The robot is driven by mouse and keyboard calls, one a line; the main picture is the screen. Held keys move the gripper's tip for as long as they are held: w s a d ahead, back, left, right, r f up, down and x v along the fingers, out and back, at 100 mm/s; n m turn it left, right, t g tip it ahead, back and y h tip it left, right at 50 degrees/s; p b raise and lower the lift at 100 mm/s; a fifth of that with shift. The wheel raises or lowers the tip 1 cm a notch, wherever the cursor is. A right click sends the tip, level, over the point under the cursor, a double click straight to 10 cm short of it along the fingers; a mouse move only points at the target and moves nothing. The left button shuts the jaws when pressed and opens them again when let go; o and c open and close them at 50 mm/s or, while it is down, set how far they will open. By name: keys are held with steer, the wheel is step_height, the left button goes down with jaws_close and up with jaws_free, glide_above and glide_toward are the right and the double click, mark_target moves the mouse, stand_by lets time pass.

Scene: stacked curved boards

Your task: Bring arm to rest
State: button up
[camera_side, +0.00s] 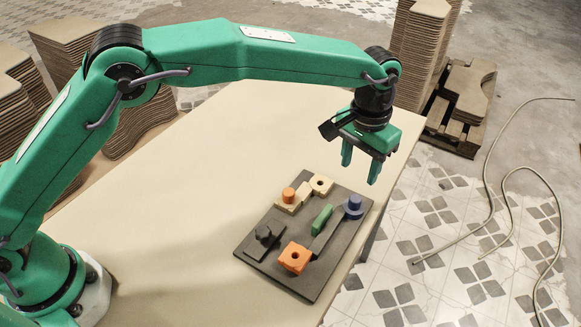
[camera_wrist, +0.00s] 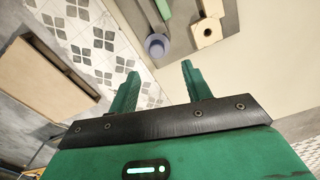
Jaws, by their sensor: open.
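My green arm arches over the table from the left in the side view. My gripper (camera_side: 360,171) hangs above the far right part of the table, fingers pointing down, open and with nothing between them. In the wrist view the two green fingers of my gripper (camera_wrist: 158,82) stand apart with bare table edge and floor behind them. Below it lies a dark board (camera_side: 273,268) with several parts on it. These include an orange block with a hole (camera_side: 295,257), a purple peg (camera_side: 354,204), a green piece (camera_side: 321,218), an orange peg (camera_side: 288,194) and a black knob (camera_side: 264,233).
The pale table (camera_side: 190,190) is clear to the left of the board. A light block with a hole (camera_side: 321,184) sits at the board's far edge. Stacks of curved boards (camera_side: 424,40) stand on the floor behind. A loose cable (camera_side: 488,190) lies on the tiled floor at right.

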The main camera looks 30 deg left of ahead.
steer(key=s+a+r+t, duration=0.1)
steer(key=s+a+r, duration=0.2)
steer(key=a+r, duration=0.3)
steer(key=s+a+r+n+t, duration=0.15)
steer(key=a+r, duration=0.25)
steer(key=a, duration=0.5)
steer(key=s+a+r, duration=0.3)
steer(key=a+r, duration=0.2)
steer(key=a, duration=0.2)
steer(key=s+a+f+t, duration=0.1)
steer(key=s+a, duration=0.6)
steer(key=s, duration=0.2)
steer(key=s+a+f+n+t, duration=0.1)
steer(key=s+a+f+t, duration=0.1)
steer(key=s+a, duration=0.5)
steer(key=s, duration=0.2)
steer(key=shift+s, duration=0.3)
